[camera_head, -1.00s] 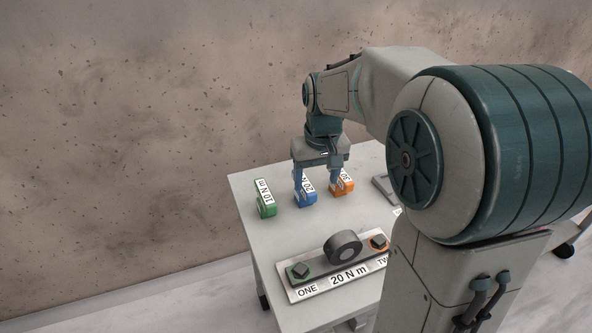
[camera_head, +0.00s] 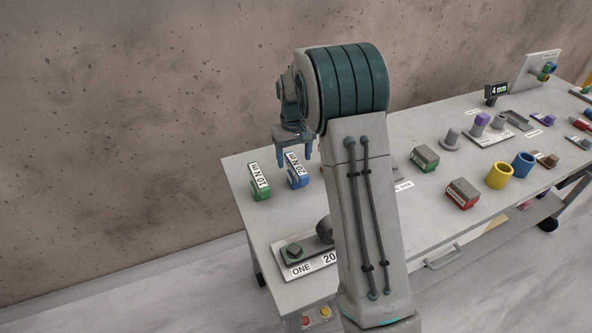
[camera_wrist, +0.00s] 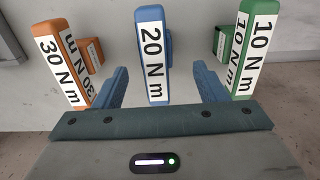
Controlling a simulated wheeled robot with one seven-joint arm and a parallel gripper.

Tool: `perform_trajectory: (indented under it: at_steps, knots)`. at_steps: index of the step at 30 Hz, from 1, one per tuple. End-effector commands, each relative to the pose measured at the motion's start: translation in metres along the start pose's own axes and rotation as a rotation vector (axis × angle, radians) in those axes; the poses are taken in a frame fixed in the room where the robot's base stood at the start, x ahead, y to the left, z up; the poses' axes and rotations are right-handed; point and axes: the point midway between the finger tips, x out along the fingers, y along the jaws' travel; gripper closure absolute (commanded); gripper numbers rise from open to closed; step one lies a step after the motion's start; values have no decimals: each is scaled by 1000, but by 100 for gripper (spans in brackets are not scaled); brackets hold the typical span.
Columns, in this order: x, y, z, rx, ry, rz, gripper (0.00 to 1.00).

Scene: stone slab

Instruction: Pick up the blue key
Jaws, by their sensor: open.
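The blue key (camera_head: 296,172) stands upright on the slab near its far left end, with a white label reading "20 N m". In the wrist view the blue key (camera_wrist: 153,58) stands in the middle, ahead of and between my two blue fingers. My gripper (camera_wrist: 160,88) is open, with clear space on both sides of the key and nothing held. In the head view my gripper (camera_head: 294,152) is at the upper part of the key.
A green key (camera_head: 259,181) labelled "10 N m" stands left of the blue one. An orange key (camera_wrist: 66,62) labelled "30 N m" stands on its other side, mostly hidden in the head view. Yellow (camera_head: 498,175) and blue (camera_head: 523,164) cups stand right.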

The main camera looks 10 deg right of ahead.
Motion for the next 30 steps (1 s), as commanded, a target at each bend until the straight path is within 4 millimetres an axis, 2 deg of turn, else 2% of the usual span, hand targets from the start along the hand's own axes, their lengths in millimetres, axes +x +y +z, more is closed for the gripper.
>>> perform_trajectory:
  at_steps: [3, 11, 18, 22, 28, 29, 30]
  knots:
    - [18, 0, 0, 0, -1, 0, 35]
    - [37, 2, 1, 2, -3, -1, 35]
    - [71, 5, 2, 1, -2, -1, 35]
    - [79, 5, 2, 1, 0, 0, 35]
    - [80, 5, 2, 1, 1, 0, 35]
    - [80, 5, 2, 1, 1, 0, 40]
    - [80, 5, 2, 1, 1, 0, 51]
